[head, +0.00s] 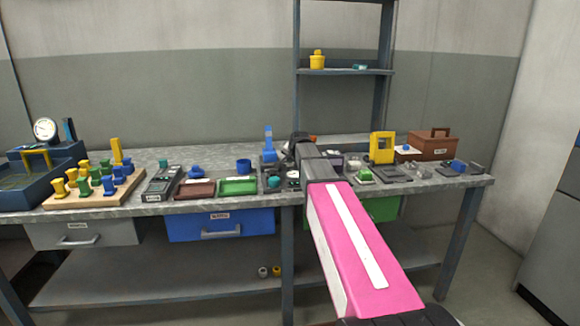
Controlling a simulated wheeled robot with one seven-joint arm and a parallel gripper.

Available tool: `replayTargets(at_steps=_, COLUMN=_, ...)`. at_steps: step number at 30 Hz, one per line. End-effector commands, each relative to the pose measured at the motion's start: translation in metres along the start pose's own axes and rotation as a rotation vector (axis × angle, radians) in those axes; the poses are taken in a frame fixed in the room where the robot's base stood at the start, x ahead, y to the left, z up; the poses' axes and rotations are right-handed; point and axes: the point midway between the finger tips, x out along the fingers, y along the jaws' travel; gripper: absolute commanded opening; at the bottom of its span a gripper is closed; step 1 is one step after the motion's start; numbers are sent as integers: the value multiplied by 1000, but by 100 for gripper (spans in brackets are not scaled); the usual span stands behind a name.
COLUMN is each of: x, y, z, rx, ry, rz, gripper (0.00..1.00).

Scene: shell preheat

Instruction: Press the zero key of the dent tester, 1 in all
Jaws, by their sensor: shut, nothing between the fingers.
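My arm reaches from the bottom of the head view to the middle of the bench (225,205). My gripper (298,143) is at its far end, dark and small, over the back half of the bench; its fingers are mostly hidden by my own wrist. It is shut and empty. I cannot surely tell which device is the dent tester. A dark device with a blue upright (268,143) and a small round dial stands just left of my wrist, partly covered by it. A yellow frame on a dark base (382,148) stands to the right. No zero key can be made out.
A grey boxy device (160,182), a brown tray (195,189) and a green tray (239,186) lie left of my arm. A wooden board (95,203) holds several coloured pegs. A brown toolbox (433,145) stands at the right. A shelf rack (345,72) rises behind.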

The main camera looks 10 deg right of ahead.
Motion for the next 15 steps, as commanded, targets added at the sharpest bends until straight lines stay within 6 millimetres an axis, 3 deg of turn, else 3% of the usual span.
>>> replayTargets(at_steps=15, x=3, y=2, z=3, rx=0, ry=0, rz=0, gripper=0)
